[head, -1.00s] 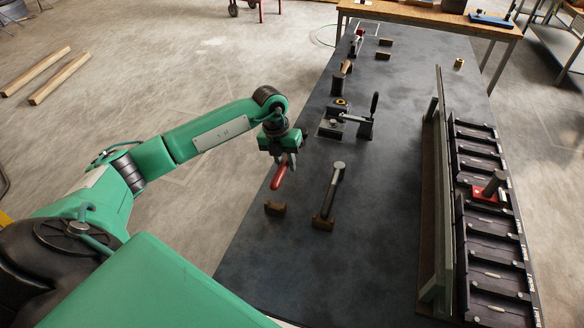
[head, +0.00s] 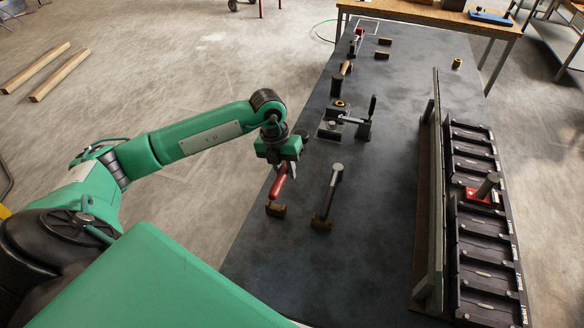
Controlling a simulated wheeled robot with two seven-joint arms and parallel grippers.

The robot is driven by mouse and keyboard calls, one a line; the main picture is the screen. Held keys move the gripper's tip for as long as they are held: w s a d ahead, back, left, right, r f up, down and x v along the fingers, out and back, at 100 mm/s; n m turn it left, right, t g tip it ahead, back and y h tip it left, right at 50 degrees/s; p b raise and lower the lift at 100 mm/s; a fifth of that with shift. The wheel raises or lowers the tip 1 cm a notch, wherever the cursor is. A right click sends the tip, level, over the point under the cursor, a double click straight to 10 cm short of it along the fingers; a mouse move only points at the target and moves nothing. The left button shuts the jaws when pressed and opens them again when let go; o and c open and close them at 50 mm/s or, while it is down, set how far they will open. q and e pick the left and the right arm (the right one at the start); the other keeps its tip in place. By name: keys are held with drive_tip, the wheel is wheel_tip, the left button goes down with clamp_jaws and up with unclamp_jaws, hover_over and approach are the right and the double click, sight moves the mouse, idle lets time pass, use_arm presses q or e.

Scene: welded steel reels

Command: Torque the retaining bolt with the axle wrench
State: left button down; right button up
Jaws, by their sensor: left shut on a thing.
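My left gripper (head: 284,168) is shut on a red-handled tool (head: 278,186) near the table's left edge. The tool hangs tilted, its lower end at a small brown block (head: 276,210); I cannot tell whether they touch. To its right, a dark-handled tool with a round grey head (head: 332,188) leans on another brown block (head: 321,222). I cannot tell which tool is the axle wrench. Beyond the gripper is a grey fixture (head: 330,128) with a brass ring (head: 340,104) near it and a black upright lever (head: 373,107). No retaining bolt can be made out clearly. My right gripper is out of view.
A long rail (head: 433,200) and a black rack of trays (head: 475,240) line the right side of the dark table (head: 370,250). A red block with a grey post (head: 484,191) sits in the rack. Small parts stand at the far end.

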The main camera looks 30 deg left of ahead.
use_arm(q)
drive_tip(key=s+d+r+p, duration=0.4)
drive_tip(key=s+r, duration=0.3)
drive_tip(key=shift+s+d, duration=0.2)
drive_tip(key=shift+d, duration=0.05)
idle(0.6)
idle(0.4)
